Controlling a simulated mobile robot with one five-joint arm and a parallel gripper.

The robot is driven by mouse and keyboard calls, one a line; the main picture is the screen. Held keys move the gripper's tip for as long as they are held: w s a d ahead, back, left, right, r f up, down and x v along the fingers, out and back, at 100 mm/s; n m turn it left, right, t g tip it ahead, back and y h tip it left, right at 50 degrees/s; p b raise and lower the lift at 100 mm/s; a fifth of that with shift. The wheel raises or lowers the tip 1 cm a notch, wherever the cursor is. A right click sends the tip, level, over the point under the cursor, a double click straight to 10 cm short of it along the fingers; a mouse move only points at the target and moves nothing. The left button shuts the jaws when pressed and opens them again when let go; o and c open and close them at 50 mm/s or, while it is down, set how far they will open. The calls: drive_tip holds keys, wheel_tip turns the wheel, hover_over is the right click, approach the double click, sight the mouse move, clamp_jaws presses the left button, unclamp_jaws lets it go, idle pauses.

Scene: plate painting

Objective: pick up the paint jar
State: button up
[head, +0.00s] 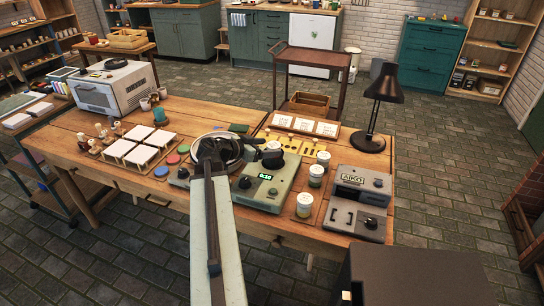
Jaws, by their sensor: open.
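Three small paint jars with pale lids stand along the right part of the wooden table in the head view. One jar (304,205) is nearest the front edge, a second jar (316,176) is behind it, and a third jar (323,159) is farthest back. Which of them the task means cannot be told. My arm hides part of the table's middle.
A green-grey device with a lit display (265,187) stands left of the jars. A grey box marked AIKO (360,188) stands to their right. A black desk lamp (386,85) rises behind. White tiles (140,155) and a white oven (112,90) are at left.

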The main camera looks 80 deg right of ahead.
sight(279, 146)
drive_tip(key=b+x, duration=0.1)
drive_tip(key=x, duration=0.2)
drive_tip(key=b+x, duration=0.1)
drive_tip(key=x, duration=0.3)
drive_tip(key=shift+w+d+f+b, duration=0.2)
drive_tip(key=shift+b, duration=0.1)
clamp_jaws()
wheel_tip(279, 146, up, 13)
drive_tip(key=p, duration=1.3)
drive_tip(key=shift+a, duration=0.1)
